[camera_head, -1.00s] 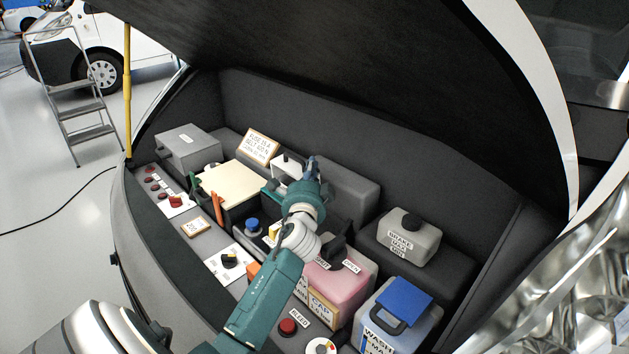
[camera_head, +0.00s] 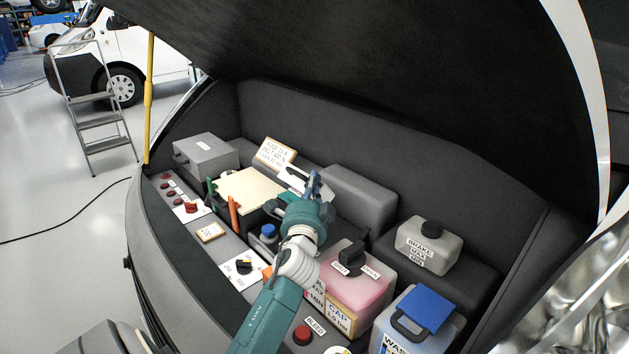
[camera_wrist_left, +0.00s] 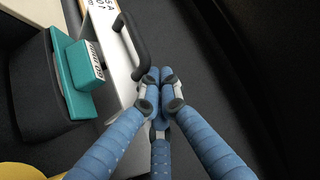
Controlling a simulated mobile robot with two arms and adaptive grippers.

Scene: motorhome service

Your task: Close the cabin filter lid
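A white lid with a black bar handle shows in the wrist view: the lid (camera_wrist_left: 112,50) beside its handle (camera_wrist_left: 132,45). In the head view the white lid (camera_head: 288,176) sits at the back of the bay, partly hidden behind my left gripper (camera_head: 313,182). In the wrist view my left gripper (camera_wrist_left: 161,78) has its blue fingers drawn together, the tips at the handle's near end; I see no handle between them. A teal block with a label (camera_wrist_left: 86,65) is left of the lid, in a dark compartment. My right gripper is out of view.
A cream panel (camera_head: 248,190) and grey box (camera_head: 205,155) lie left of the gripper. A pink tank (camera_head: 357,290), brake fluid tank (camera_head: 428,247) and blue-capped washer tank (camera_head: 425,308) stand right. The raised hood (camera_head: 380,60) hangs above. A yellow prop (camera_head: 149,95) stands left.

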